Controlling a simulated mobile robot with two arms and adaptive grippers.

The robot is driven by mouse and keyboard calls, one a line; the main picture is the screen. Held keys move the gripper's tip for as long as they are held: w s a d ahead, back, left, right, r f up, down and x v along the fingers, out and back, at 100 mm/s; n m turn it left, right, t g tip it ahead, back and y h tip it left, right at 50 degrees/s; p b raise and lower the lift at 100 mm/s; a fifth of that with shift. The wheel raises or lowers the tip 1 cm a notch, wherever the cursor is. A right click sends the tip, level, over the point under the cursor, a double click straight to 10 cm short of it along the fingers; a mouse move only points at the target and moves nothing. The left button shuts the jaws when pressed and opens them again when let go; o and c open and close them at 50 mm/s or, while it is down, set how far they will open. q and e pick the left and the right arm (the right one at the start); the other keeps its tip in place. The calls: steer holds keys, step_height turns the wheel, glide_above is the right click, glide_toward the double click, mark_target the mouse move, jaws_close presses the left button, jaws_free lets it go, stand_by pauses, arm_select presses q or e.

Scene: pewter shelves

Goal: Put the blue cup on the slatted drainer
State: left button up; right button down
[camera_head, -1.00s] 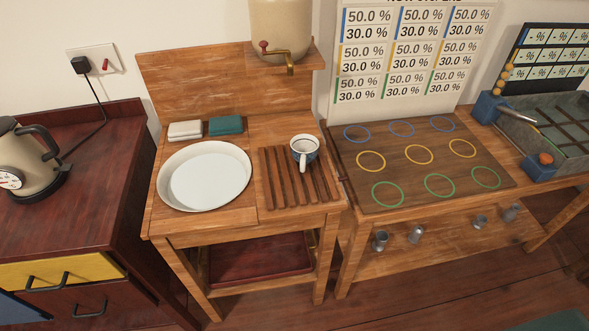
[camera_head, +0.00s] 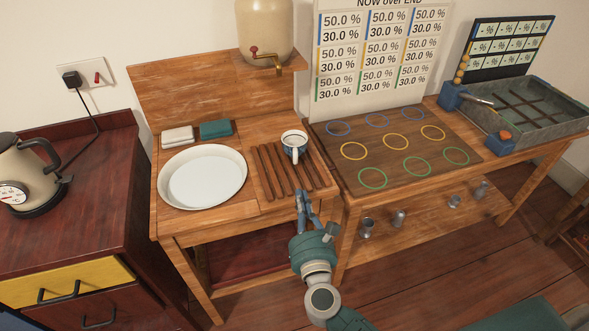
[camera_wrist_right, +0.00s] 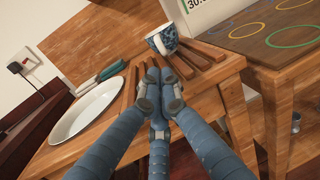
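The blue cup (camera_head: 294,147), blue-patterned with a white rim, stands upright on the back right part of the slatted drainer (camera_head: 269,176). Its handle faces the front. My right gripper (camera_head: 304,194) is in front of the drainer's front edge, apart from the cup. In the right wrist view its fingertips (camera_wrist_right: 159,78) are close together with nothing between them. The cup (camera_wrist_right: 160,41) shows just beyond the fingers there, and the drainer slats (camera_wrist_right: 206,50) are partly hidden by them. My left gripper is not in view.
A white basin (camera_head: 203,177) is left of the drainer, with a white block (camera_head: 177,135) and a teal block (camera_head: 215,129) behind it. A tapped dispenser (camera_head: 265,32) is above the back. A board with coloured rings (camera_head: 385,150) is at the right. A kettle (camera_head: 27,176) is at the left.

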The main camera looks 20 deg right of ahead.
mark_target(294, 173)
steer(key=w, duration=0.3)
steer(key=w+d+p, duration=0.1)
steer(key=w, duration=0.6)
steer(key=shift+w+d, duration=0.15)
steer(key=shift+w, duration=0.1)
steer(key=shift+w, duration=0.2)
steer(key=shift+w+d+f+b, duration=0.1)
steer(key=shift+w+d+b, duration=0.05)
steer(key=shift+w+b, duration=0.6)
steer(key=shift+w+p, duration=0.2)
steer(key=shift+p, duration=0.1)
steer(key=shift+s, duration=0.15)
